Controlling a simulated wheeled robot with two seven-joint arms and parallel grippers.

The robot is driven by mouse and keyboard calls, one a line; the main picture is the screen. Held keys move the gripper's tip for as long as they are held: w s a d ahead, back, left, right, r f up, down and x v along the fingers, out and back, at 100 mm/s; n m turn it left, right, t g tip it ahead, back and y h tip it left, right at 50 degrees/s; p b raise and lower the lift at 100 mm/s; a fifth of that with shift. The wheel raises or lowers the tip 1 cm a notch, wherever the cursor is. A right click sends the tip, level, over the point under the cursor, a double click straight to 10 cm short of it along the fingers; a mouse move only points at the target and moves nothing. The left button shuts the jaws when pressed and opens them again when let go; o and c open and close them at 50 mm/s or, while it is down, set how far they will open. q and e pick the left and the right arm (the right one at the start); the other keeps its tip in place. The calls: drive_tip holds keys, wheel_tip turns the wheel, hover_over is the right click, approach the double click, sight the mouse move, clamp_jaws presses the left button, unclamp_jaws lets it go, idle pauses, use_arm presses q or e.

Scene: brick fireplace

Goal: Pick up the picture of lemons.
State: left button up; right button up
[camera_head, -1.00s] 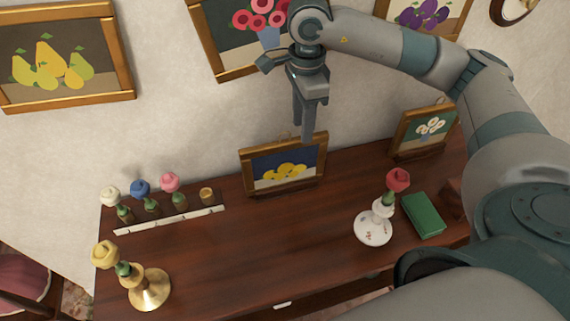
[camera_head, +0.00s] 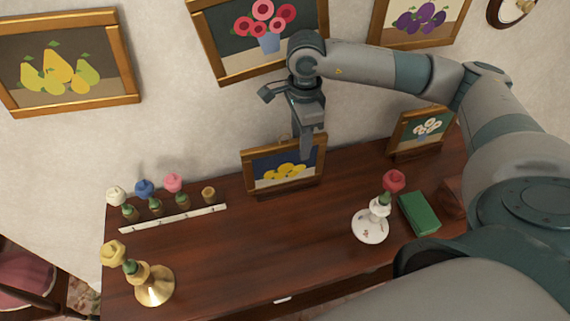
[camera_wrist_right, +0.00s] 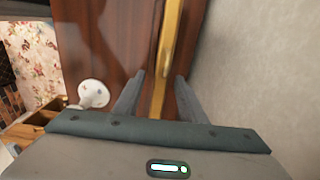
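The picture of lemons (camera_head: 285,172) is a small gold-framed picture of yellow fruit on dark blue. It stands slightly tilted on the wooden tabletop near the wall. My right gripper (camera_head: 303,150) comes down from above at its top edge, right of the middle. In the right wrist view the gold frame edge (camera_wrist_right: 168,55) runs between the two open fingers of my right gripper (camera_wrist_right: 160,77), with gaps beside it. Whether a finger touches the frame I cannot tell. My left gripper is not in view.
A small flower picture (camera_head: 420,130) stands to the right. Larger pictures hang behind.

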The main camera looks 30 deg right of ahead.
clamp_jaws()
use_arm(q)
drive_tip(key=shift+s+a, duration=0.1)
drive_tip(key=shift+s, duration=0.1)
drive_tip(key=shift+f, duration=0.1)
use_arm(e)
drive_tip(key=shift+r, duration=0.1)
